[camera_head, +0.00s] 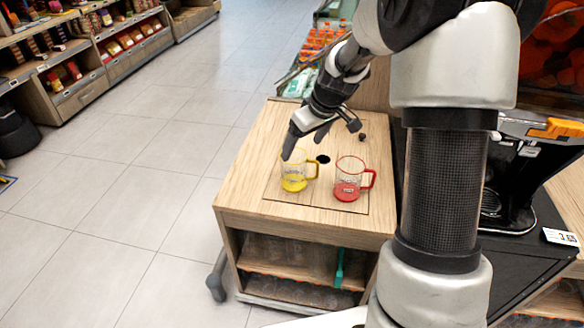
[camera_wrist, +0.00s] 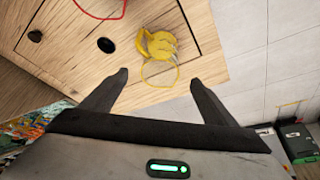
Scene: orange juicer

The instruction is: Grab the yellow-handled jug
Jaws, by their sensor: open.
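The yellow-handled jug (camera_head: 293,172) is clear with a yellow base and stands on the left part of the wooden cabinet top. Its handle points right in the head view. My gripper (camera_head: 322,134) is open and empty, above and behind the jug, and one finger overlaps the jug's rim in the head view. In the wrist view the open jaws of my gripper (camera_wrist: 158,78) show clearly.
A red-handled jug (camera_head: 348,180) stands to the right of the yellow one. A dark round hole (camera_head: 322,159) lies between them. The wooden cabinet (camera_head: 250,200) has free top at its front left. A black juicer machine (camera_head: 515,185) stands at right. Shelves (camera_head: 95,45) line the far left.

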